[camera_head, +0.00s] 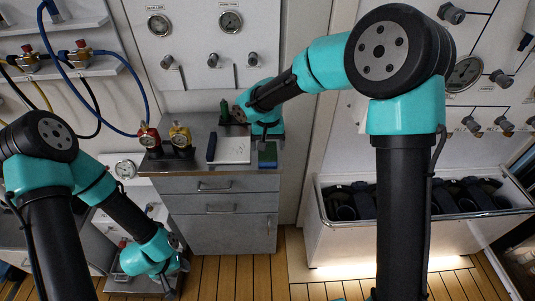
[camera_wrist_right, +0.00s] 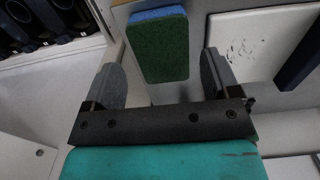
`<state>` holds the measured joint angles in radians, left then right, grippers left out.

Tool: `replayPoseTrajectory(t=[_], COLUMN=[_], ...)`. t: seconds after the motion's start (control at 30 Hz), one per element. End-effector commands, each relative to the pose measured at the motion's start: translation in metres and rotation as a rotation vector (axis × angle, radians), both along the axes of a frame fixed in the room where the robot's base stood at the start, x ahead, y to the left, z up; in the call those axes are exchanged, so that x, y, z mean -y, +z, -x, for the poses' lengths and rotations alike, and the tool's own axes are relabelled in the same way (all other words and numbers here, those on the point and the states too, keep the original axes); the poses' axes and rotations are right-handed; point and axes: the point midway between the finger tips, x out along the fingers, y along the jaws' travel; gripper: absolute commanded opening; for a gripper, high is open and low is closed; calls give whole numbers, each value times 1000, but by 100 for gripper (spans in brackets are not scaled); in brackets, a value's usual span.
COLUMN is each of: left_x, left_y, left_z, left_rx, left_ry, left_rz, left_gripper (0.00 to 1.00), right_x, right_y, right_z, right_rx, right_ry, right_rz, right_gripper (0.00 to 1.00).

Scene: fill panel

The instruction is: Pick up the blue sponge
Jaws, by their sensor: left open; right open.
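The blue sponge (camera_head: 267,156) lies at the right end of the counter in the head view, partly hidden by my right wrist. In the right wrist view the sponge (camera_wrist_right: 159,46) shows a green face and a blue edge. My right gripper (camera_wrist_right: 160,62) is open and empty. In that view the sponge lies between and beyond its two fingers, with visible space on both sides. I cannot tell how far below them it is.
A white board (camera_head: 233,150) and a dark blue block (camera_head: 211,147) lie left of the sponge. A bin of black parts (camera_head: 440,236) is at right.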

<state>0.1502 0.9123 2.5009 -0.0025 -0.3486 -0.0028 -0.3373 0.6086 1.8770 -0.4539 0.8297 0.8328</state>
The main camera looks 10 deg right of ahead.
Motion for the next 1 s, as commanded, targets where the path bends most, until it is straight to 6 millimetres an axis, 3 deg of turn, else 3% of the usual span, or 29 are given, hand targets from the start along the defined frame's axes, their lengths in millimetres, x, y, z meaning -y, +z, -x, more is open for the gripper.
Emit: replayPoseTrajectory(t=[0.17, 0.53, 1.0], left_x=[0, 0, 0], left_y=[0, 0, 0], left_z=[0, 0, 0], left_rx=[0, 0, 0], left_ry=[0, 0, 0], left_rz=[0, 0, 0], left_gripper=[43, 43, 43], right_x=[0, 1, 1], right_y=[-6, -49, -52], right_z=[-1, -6, -6], right_rx=[-1, -1, 0], right_ry=[0, 1, 0], right_rz=[1, 1, 0], right_gripper=[82, 82, 82])
